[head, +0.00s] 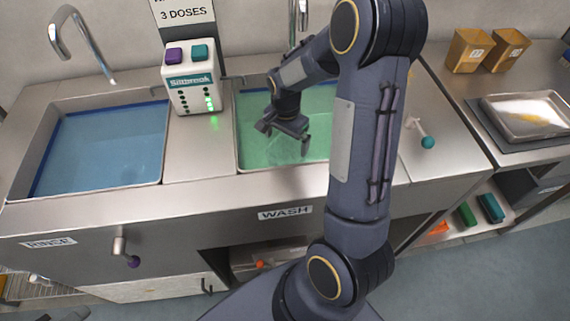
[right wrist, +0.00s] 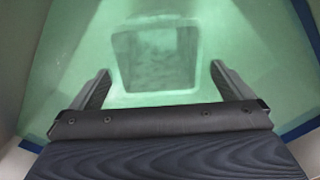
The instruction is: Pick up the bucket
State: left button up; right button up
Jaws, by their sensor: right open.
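A pale, squarish, open-topped shape with rounded corners (right wrist: 122,58) lies under the green water in the right wrist view. It looks like a submerged bucket, but the water blurs it and I cannot be sure. My right gripper (head: 285,139) hangs over the wash basin (head: 237,140) in the head view, pointing down. Its two fingers are apart and empty. In the right wrist view the right gripper (right wrist: 160,72) has one finger on each side of the shape's near part. I cannot tell how far above it they are. My left gripper is not in view.
A rinse basin (head: 160,110) with blue water lies at the left. A white dispenser (head: 193,84) with two buttons stands between the basins. A tap (head: 302,18) rises behind the wash basin. Two tan containers (head: 468,50) and a metal tray (head: 525,135) are at the right.

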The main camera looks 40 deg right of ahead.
send_over(286, 156)
jog(key=s+a, duration=0.3)
jog(key=s, duration=0.1)
jog(key=f, duration=0.7)
jog(key=shift+w+f+p, duration=0.2)
jog(key=shift+w+p, duration=0.05)
jog(key=shift+p, duration=0.1)
jog(key=shift+d+r, duration=0.1)
jog(key=c, duration=1.1)
notch_tip(286, 156, up, 27)
jog(key=p, duration=1.3)
jog(key=shift+r+p, duration=0.2)
jog(key=shift+p, duration=0.1)
